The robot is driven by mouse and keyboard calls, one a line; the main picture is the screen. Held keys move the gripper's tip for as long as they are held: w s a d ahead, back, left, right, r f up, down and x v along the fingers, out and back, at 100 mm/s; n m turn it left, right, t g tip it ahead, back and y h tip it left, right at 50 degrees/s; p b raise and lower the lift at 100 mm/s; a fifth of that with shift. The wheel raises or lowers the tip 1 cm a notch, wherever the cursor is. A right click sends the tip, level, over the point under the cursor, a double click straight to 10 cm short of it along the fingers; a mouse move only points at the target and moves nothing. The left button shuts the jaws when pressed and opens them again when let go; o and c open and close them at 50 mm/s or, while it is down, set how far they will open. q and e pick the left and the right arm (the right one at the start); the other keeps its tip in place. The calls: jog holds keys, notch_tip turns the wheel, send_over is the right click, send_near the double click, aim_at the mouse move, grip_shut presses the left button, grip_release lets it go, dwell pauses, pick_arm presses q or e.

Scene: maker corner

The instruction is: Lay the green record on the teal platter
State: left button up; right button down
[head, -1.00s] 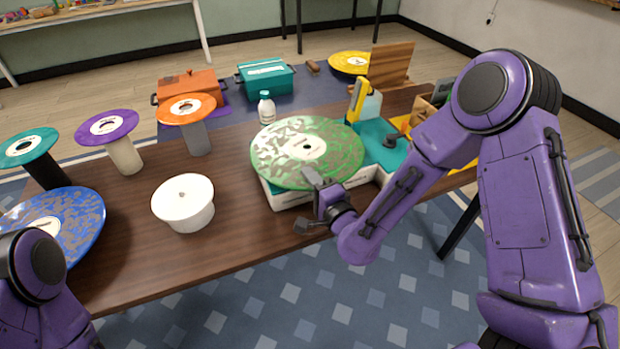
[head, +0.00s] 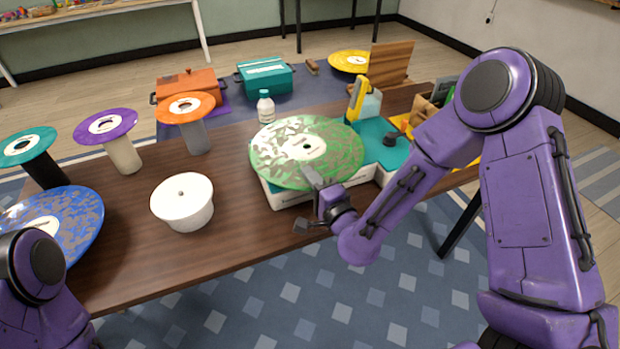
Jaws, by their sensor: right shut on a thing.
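The green record (head: 270,152), marbled with a pale label, is at the middle of the table. My right gripper (head: 313,180) is shut on its near edge. The record is over a white-sided unit (head: 290,197) with a teal top (head: 374,130), which shows to the right of the record. The record hides the part beneath it, so I cannot make out a teal platter there or tell whether the record touches it. Of my left arm only a purple link shows at lower left; its gripper is out of view.
A white bottle (head: 266,107) stands just behind the record. A white round pot (head: 184,212) and teal (head: 14,153), purple (head: 90,131) and orange (head: 177,112) discs on stands are to the left. A blue record (head: 80,220) lies at far left. The front middle table is clear.

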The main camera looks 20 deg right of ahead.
jog(key=shift+f+b, duration=0.55)
jog(key=shift+f, duration=0.05)
jog(key=c, duration=1.5)
grip_release()
jog(key=shift+o, duration=0.2)
jog(key=s+d+p, duration=0.1)
jog(key=s+p, duration=0.2)
jog(key=s, duration=0.8)
jog(key=shift+d+p, duration=0.3)
jog(key=shift+p, duration=0.05)
